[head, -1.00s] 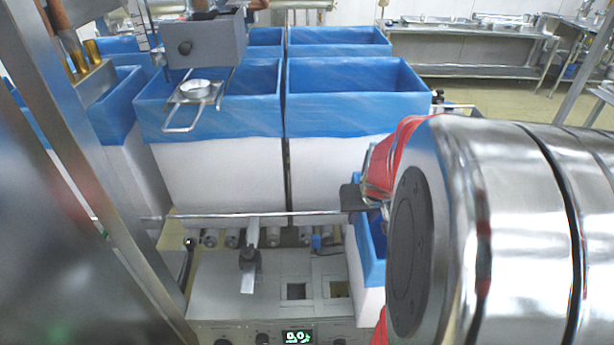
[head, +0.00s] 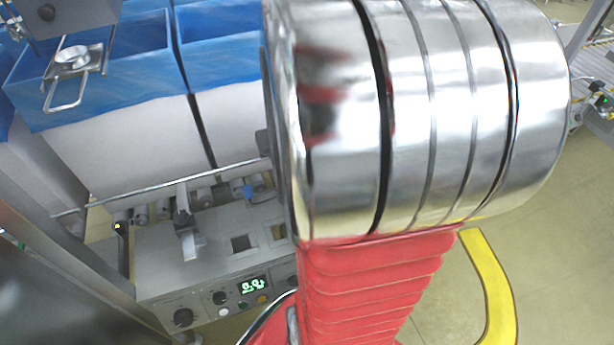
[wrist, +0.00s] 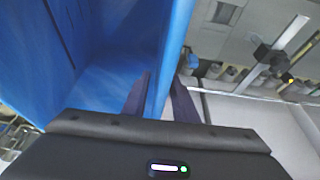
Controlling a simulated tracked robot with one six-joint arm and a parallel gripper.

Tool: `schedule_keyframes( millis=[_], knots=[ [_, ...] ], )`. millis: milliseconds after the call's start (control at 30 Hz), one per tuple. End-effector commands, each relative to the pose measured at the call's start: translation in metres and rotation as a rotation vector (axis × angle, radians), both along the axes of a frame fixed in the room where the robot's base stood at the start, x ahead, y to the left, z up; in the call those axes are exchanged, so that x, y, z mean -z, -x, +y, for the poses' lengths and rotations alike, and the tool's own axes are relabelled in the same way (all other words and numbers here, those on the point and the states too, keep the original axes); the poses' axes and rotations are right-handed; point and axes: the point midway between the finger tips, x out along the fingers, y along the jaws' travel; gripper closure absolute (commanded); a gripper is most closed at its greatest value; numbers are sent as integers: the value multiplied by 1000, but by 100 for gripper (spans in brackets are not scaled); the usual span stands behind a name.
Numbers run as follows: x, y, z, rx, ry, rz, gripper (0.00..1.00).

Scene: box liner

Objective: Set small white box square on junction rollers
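The small white box is hidden behind my arm in the head view. In the wrist view the blue-lined wall of the small white box (wrist: 172,55) runs between the two dark fingers of my gripper (wrist: 160,100), which appear closed on it. The blue inside of the box fills the left of that view. Grey rollers (head: 160,208) lie in a row behind the control panel, below the large boxes. They also show in the wrist view (wrist: 232,74). My gripper is hidden in the head view.
Large white boxes with blue liners (head: 130,140) stand behind a metal rail (head: 160,183). A grey control panel (head: 215,250) with a green display lies in front. A metal post (head: 60,220) stands at left. Yellow floor marking (head: 495,290) shows at right.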

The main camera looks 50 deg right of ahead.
Motion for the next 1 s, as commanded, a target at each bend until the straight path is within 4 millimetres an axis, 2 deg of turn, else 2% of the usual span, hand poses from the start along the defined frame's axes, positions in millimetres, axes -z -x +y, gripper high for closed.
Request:
schedule_keyframes(
  millis=[667, 1000],
  knots=[
    [4, 0, 0, 1, 0, 0, 75],
    [4, 0, -1, 2, 0, 0, 99]
  ],
)
